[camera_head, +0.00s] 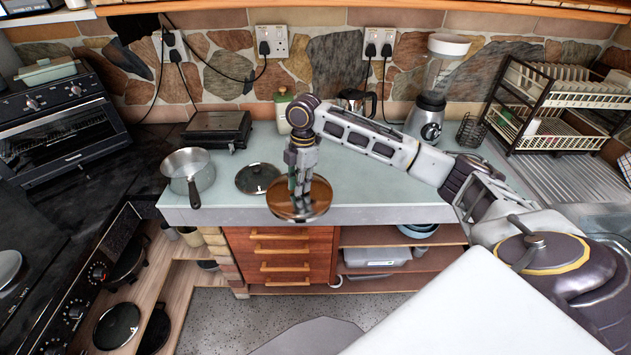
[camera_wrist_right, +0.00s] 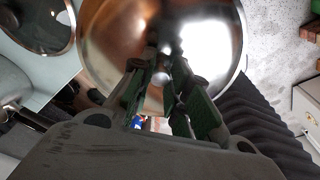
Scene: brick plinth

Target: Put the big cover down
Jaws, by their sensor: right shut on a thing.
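The big cover (camera_head: 315,208) is a round, shiny, copper-coloured lid, held near the counter's front edge in the head view. My right gripper (camera_head: 299,190) is above it and shut on its knob. In the right wrist view the big cover (camera_wrist_right: 115,40) fills the upper middle, with the fingers of the right gripper (camera_wrist_right: 165,75) closed at its centre. I cannot tell whether the cover touches the counter. A smaller dark glass lid (camera_head: 258,178) lies on the counter just left of it. My left gripper is not in view.
A saucepan (camera_head: 189,172) stands at the counter's left end, its handle towards the front. The counter (camera_head: 365,185) is clear right of the cover. Drawers (camera_head: 280,255) are below.

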